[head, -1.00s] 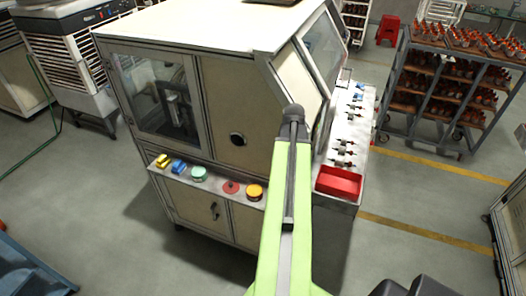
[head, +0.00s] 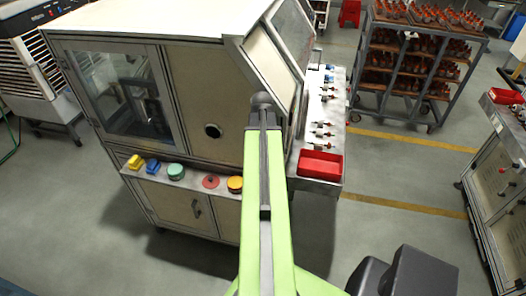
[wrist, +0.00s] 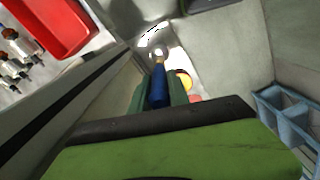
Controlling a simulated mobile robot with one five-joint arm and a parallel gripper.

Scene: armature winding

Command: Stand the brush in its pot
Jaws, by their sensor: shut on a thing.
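In the wrist view my gripper (wrist: 158,84) is shut on the brush (wrist: 158,86), whose blue handle lies between two green-grey fingers. A brass-coloured part and a pale end of the brush point away from me, towards a shiny, light surface. I cannot tell whether the brush touches that surface. I cannot pick out the pot with certainty in either view. In the head view my green arm reaches towards the machine, and the gripper and brush are hidden.
The beige machine (head: 190,100) has a front ledge with blue, yellow, green, red and orange items. A red tray (head: 320,165) and small rotors are on its side shelf; the tray also shows in the wrist view (wrist: 75,25). A loaded rack (head: 412,70) stands behind.

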